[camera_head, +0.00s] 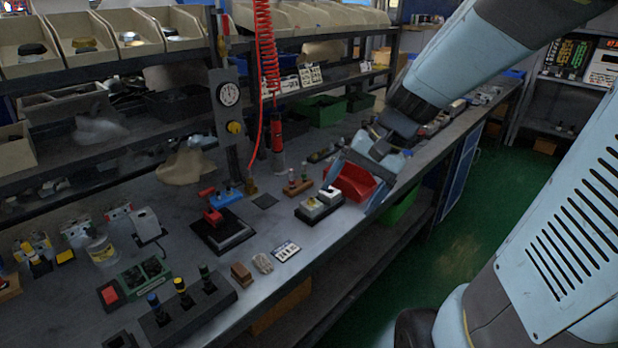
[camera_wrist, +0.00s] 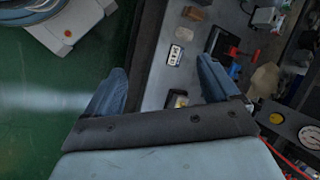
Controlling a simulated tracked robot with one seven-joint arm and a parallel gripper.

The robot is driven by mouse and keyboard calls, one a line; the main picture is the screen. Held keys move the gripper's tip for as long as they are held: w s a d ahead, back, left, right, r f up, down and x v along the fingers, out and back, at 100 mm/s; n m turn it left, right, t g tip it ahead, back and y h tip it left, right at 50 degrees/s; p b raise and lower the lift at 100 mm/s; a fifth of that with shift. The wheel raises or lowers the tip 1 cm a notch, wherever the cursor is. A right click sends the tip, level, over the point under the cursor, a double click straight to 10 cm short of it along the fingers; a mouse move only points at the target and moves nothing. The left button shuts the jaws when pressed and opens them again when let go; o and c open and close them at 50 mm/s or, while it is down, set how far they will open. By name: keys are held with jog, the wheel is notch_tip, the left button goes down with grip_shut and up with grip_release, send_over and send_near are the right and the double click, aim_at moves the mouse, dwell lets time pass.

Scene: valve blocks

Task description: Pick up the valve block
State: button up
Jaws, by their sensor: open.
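A small block with pale grey tops on a dark base (camera_head: 312,208) sits upright on the workbench, left of my gripper; it looks like the valve block, though I cannot be sure. In the wrist view a dark piece with a pale top (camera_wrist: 177,99) shows between the fingers, largely hidden by the gripper body; it may be the same block. My gripper (camera_head: 366,186) is open above the bench's front edge, tilted downward, in front of a red bin. In the wrist view its two blue fingers (camera_wrist: 160,76) are wide apart with nothing held between them.
A red bin (camera_head: 352,181) stands behind my gripper. A red-topped device on a black base (camera_head: 222,230), a white label card (camera_head: 286,251) and a tray with coloured knobs (camera_head: 187,308) lie along the bench. A red coiled hose (camera_head: 265,50) hangs above. Green floor (camera_head: 470,220) is clear at right.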

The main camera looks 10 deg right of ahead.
jog(key=w+a+f+m+y, duration=0.2)
jog(key=w+f+m+y, duration=0.3)
jog(key=w, duration=0.1)
jog(key=m+t, duration=1.4)
jog(key=m, duration=0.5)
send_near(337, 195)
jog(key=x, duration=1.3)
jog(key=shift+s+r, duration=0.1)
jog(key=shift+r, duration=0.05)
jog(key=shift+c, duration=0.4)
jog(key=c, duration=1.2)
